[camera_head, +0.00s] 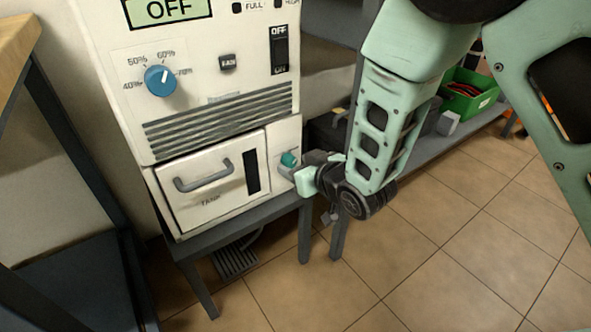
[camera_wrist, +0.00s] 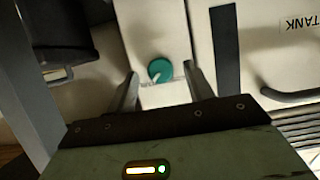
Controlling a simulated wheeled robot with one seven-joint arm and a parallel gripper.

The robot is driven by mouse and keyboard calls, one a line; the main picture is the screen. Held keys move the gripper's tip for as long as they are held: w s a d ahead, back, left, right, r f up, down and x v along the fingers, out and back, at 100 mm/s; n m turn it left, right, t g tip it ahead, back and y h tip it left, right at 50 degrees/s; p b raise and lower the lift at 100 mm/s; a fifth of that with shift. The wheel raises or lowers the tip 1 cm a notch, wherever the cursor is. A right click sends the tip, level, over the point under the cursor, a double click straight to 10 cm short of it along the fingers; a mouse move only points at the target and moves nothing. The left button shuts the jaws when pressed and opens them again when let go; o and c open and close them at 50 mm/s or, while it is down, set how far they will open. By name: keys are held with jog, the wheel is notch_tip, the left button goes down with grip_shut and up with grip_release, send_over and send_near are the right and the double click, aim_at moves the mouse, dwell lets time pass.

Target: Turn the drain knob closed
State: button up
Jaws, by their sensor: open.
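The drain knob is a small round teal knob (camera_head: 288,159) on the lower right panel of a white machine (camera_head: 215,125), right of the tank drawer. In the wrist view the knob (camera_wrist: 160,70) has a light pointer mark and lies between and just beyond my two fingertips. My gripper (camera_head: 298,172) is at the knob's panel. In the wrist view my gripper (camera_wrist: 160,84) is open, with one finger on each side of the knob. I cannot tell whether either finger touches it.
The tank drawer (camera_head: 212,182) has a grey handle and a dark window slot. A blue dial (camera_head: 160,80) sits above it, under a display reading OFF. The machine stands on a grey table (camera_head: 240,217). A green bin (camera_head: 470,92) is on a shelf at right. Tiled floor (camera_head: 440,250) is clear.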

jog(key=shift+w+a+f, duration=0.25)
jog(key=shift+w+a, duration=0.1)
jog(key=shift+w, duration=0.1)
jog(key=c, duration=1)
